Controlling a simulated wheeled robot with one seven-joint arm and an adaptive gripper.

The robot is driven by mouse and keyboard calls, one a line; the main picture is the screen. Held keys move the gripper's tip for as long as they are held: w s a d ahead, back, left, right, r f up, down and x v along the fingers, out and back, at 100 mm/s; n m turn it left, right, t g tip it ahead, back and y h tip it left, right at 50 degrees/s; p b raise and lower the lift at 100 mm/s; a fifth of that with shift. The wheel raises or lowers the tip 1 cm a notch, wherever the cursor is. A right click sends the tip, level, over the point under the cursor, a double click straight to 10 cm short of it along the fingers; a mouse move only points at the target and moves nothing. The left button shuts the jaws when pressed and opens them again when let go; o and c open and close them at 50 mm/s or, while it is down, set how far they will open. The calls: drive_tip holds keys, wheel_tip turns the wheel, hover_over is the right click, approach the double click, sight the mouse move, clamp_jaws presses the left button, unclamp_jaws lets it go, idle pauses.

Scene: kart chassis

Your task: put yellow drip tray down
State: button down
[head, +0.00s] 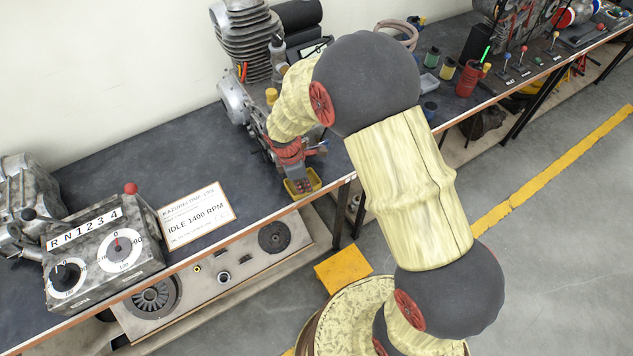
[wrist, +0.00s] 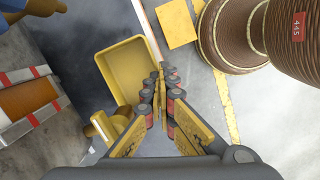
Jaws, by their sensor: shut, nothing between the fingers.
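The yellow drip tray (head: 311,181) sits at the front edge of the dark workbench, below my gripper (head: 296,172). In the wrist view the yellow tray (wrist: 112,68) is a shallow, open, empty box beside the bench's pale edge strip. My gripper (wrist: 163,75) is shut, its fingertips together with nothing between them. The fingers lie across the right side of the tray in the wrist view. I cannot tell whether they touch it. My arm and gripper hide part of the tray in the head view.
An idle-speed sign (head: 198,214) and a grey dial box (head: 105,252) stand left on the bench. A finned engine (head: 246,40) is behind my gripper. A yellow tap-like part (wrist: 104,125) is close by the tray. Bare bench lies left of my gripper.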

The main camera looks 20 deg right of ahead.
sight(295, 188)
drive_tip(key=shift+a+f, duration=0.2)
drive_tip(key=shift+a, duration=1.2)
drive_tip(key=shift+p, duration=0.35)
drive_tip(key=shift+r+p, duration=0.8)
drive_tip(key=shift+a, duration=0.1)
drive_tip(key=a, duration=0.4)
drive_tip(key=w+a+p, duration=0.1)
drive_tip(key=a, duration=0.3)
drive_tip(key=a+p, duration=0.1)
drive_tip(key=a, duration=0.2)
drive_tip(key=shift+w+a, duration=0.4)
drive_tip(key=shift+m, duration=0.3)
